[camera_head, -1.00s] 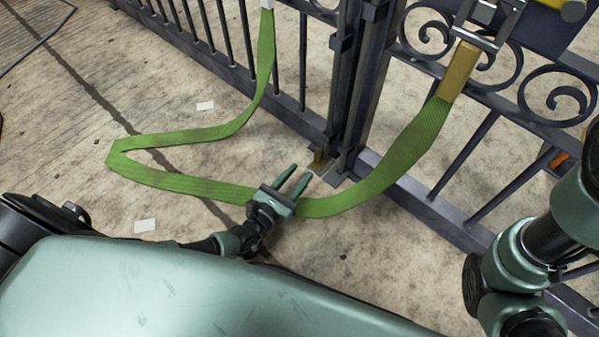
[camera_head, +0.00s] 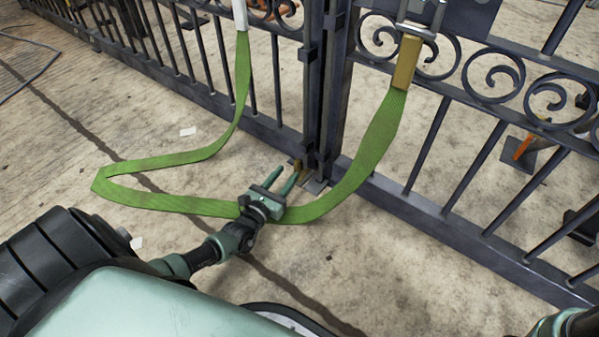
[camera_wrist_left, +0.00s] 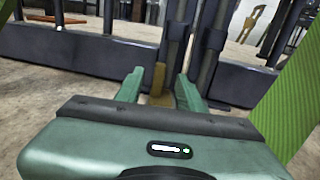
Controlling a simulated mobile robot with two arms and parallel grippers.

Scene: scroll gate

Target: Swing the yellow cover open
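No yellow cover can be made out for certain. A dark plate (camera_head: 465,12) on the right gate leaf shows at the top edge, cut off by the frame. A yellow-brown sleeve (camera_head: 407,62) joins a metal buckle to the green strap (camera_head: 372,135). A small yellow piece (camera_head: 298,165) stands at the foot of the gate's middle posts; it also shows in the left wrist view (camera_wrist_left: 158,79), beyond my fingers. My left gripper (camera_head: 284,173) is open and empty, low over the floor beside the strap. My right gripper is out of view.
The dark iron gate (camera_head: 450,225) with scrollwork spans the view, its middle posts (camera_head: 322,90) upright. The green strap loops across the floor to the left leaf. An orange object (camera_head: 523,147) lies behind the gate. The floor in front of the right leaf is clear.

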